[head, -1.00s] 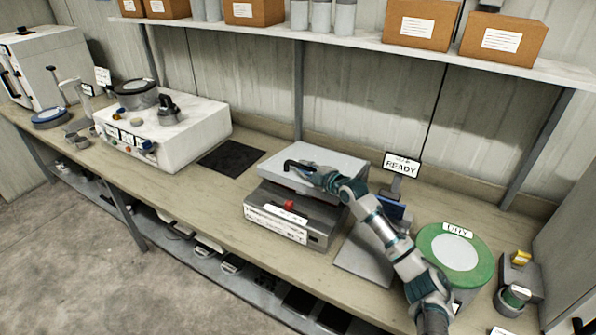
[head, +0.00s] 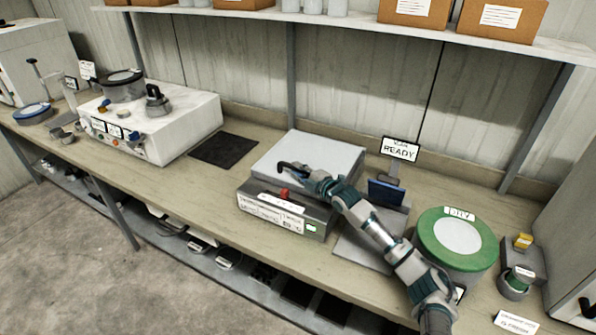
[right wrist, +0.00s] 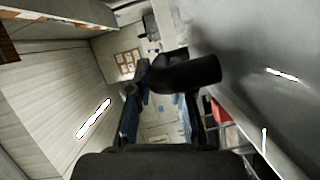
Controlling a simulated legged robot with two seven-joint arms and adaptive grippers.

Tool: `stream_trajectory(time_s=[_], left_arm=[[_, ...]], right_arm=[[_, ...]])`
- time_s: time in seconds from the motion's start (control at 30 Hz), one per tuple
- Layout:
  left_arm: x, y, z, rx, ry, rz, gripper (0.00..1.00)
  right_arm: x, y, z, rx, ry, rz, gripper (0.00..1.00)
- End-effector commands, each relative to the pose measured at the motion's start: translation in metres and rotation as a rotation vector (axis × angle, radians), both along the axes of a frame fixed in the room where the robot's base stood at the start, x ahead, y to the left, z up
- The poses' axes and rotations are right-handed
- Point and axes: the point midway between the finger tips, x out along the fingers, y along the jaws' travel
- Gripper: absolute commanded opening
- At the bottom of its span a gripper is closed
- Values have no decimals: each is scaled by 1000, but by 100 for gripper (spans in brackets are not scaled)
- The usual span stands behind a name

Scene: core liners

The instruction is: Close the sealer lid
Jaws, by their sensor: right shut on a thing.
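The sealer (head: 285,215) is a grey metal box with a labelled front, a red knob and a small green display at the middle of the bench. Its pale grey lid (head: 325,155) lies low and nearly flat over the body; I cannot tell if it is fully seated. My right gripper (head: 298,174) is at the lid's front edge, shut on the black lid handle (head: 284,166). In the right wrist view the handle (right wrist: 188,71) shows as a dark curved bar at the fingers, beside the lid's grey surface (right wrist: 265,65). My left gripper is out of view.
A READY sign (head: 400,149) and a blue-faced stand (head: 386,192) are right of the sealer. A green-lidded drum (head: 478,240) stands near my right forearm. A dark mat (head: 223,149) and white machine (head: 165,130) are left. A shelf (head: 340,27) runs above.

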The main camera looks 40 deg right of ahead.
Motion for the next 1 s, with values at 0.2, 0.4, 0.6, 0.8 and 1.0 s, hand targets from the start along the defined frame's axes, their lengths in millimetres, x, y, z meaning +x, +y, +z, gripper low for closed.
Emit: stream_trajectory(time_s=[0.2, 0.4, 0.6, 0.8, 1.0], left_arm=[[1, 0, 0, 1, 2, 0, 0], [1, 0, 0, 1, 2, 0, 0], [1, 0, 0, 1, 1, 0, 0], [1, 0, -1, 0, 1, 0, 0], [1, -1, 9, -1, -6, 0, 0]], right_arm=[[0, 2, -10, -2, 19, 3, 0], [0, 3, -13, -2, 25, 5, 33], [0, 3, -12, -1, 22, 4, 45], [0, 2, -10, 0, 19, 3, 45], [1, -1, 6, 29, 27, -1, 45]])
